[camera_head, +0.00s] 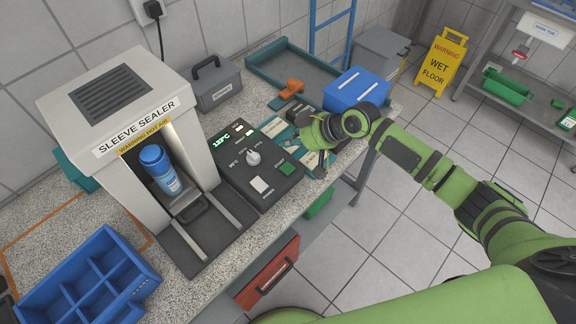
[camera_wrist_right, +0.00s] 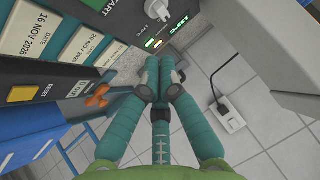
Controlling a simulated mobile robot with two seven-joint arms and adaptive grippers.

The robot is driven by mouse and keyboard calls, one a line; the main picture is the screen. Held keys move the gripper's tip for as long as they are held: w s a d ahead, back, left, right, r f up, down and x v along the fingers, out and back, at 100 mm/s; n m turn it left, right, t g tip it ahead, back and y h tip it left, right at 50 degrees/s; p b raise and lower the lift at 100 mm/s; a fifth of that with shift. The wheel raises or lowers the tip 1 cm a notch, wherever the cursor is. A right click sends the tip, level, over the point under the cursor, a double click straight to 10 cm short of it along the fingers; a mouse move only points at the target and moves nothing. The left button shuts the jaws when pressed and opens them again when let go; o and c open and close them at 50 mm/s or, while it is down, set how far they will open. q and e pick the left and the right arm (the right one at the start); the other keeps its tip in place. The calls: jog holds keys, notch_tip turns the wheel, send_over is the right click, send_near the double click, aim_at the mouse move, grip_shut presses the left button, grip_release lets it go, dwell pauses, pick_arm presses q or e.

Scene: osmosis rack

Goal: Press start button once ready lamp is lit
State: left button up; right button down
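The grey sleeve sealer (camera_head: 112,100) has a dark control panel (camera_head: 238,178) on its right. The panel carries a green start button (camera_head: 288,168), a white power button (camera_head: 260,186), a knob (camera_head: 253,158) and a green display (camera_head: 221,140). A small lamp (camera_head: 238,128) beside the display looks lit; its label is unreadable. In the wrist view, the start button (camera_wrist_right: 100,6) is partly cut off at the top. My right gripper (camera_wrist_right: 160,72) has its teal fingers together and empty, apart from the button. It is above the bench beside the panel (camera_head: 308,135). My left gripper is out of view.
A blue bottle (camera_head: 158,168) stands in the sealer. A blue divided crate (camera_head: 85,280) is at the front left. Date cards (camera_wrist_right: 75,45), a blue box (camera_head: 355,92), an orange-handled tool (camera_head: 290,88) and a grey case (camera_head: 215,85) are near the panel.

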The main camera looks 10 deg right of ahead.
aim_at(290, 169)
notch_tip(290, 169, down, 8)
jog(key=b, duration=0.7)
jog(key=shift+d+f, duration=0.1)
jog(key=shift+f, duration=0.35)
jog(key=shift+b, duration=0.3)
dwell(0.7)
jog(key=shift+f, duration=0.4)
jog(key=shift+f+b, duration=0.4)
jog(key=shift+b, duration=0.15)
dwell(0.6)
jog(key=shift+r+p, duration=0.75)
